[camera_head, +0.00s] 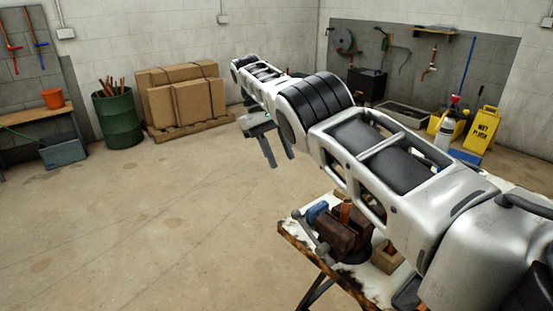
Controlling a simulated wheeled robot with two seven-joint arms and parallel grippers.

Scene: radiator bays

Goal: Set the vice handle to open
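A rusty brown vice (336,233) sits on a small workbench (289,232) at the lower middle right, partly hidden behind my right arm. A grey bar with a rounded end, which looks like the vice handle (309,232), slants across the vice's left front. My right gripper (278,161) hangs above the floor, up and left of the vice and well apart from it. Its two fingers point down with a gap between them, and nothing shows in it. My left gripper is not in view.
A blue object (316,211) lies beside the vice on the bench. The floor at the left and middle is clear.

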